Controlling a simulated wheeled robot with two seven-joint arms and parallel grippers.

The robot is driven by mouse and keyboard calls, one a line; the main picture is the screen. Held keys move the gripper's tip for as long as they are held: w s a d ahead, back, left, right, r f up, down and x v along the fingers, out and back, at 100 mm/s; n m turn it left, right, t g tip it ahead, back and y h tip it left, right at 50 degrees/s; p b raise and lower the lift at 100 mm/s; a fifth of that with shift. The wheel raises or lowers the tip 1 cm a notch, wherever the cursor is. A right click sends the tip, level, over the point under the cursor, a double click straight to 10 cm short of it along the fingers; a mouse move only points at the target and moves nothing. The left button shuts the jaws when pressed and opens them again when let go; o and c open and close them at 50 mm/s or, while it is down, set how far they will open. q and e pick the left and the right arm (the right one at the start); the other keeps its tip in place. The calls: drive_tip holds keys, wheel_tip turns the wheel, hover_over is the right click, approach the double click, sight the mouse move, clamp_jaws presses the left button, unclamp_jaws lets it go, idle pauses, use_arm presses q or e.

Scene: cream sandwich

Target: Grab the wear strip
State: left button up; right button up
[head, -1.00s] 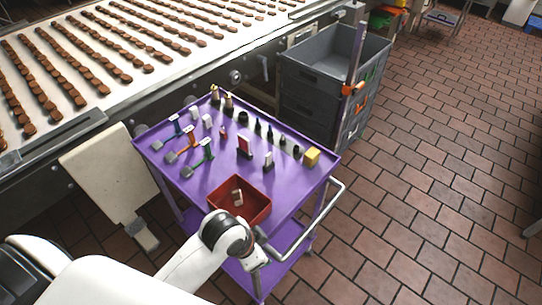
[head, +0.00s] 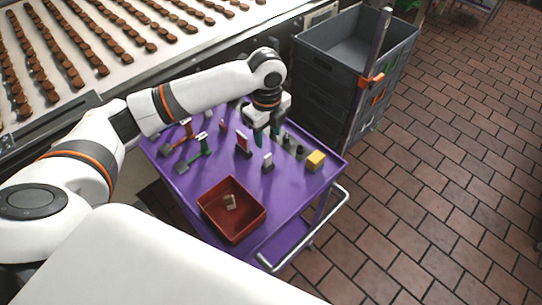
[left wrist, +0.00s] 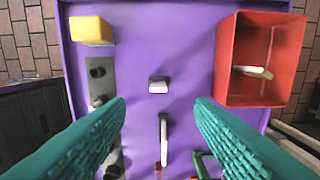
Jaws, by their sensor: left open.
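Which thing is the wear strip I cannot tell for sure. Small upright pieces stand on the purple cart top (head: 285,190): a red-and-white piece (head: 243,145) and a dark block with a pale top (head: 267,162). In the left wrist view, the pale-topped block (left wrist: 158,86) and a thin white-edged piece (left wrist: 164,138) show in the gap between my fingers. My left gripper (head: 267,136) is open above the back right of the cart, its teal fingers (left wrist: 160,120) wide apart and empty. It hides some pieces behind it. My right gripper is not in view.
A red bin (head: 207,207) at the cart's front holds a small pale piece (head: 230,202). A yellow block (head: 316,159) stands at the right edge, by a grey holder (left wrist: 98,85). Orange- and green-handled tools (head: 200,146) lie left. Grey crates (head: 320,60) stand behind.

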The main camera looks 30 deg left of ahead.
use_arm(q)
drive_tip(key=p, duration=0.1)
hover_over(268, 155)
wheel_tip(268, 155, down, 5)
drive_tip(key=shift+s+d+f+p, duration=0.15)
drive_tip(key=shift+f+p, duration=0.15)
drive_tip(key=shift+f, duration=0.3)
drive_tip(key=shift+s+a+f+p, duration=0.1)
drive_tip(key=shift+f+p, duration=0.15)
drive_tip(key=shift+f, duration=0.3)
wheel_tip(268, 155, down, 4)
drive_tip(key=shift+w+f+p, duration=0.15)
drive_tip(key=shift+p, duration=0.45)
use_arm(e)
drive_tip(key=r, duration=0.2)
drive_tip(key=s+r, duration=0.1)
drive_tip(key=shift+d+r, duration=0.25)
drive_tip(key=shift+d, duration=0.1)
use_arm(q)
drive_tip(key=shift+c, duration=0.3)
drive_tip(key=c, duration=1)
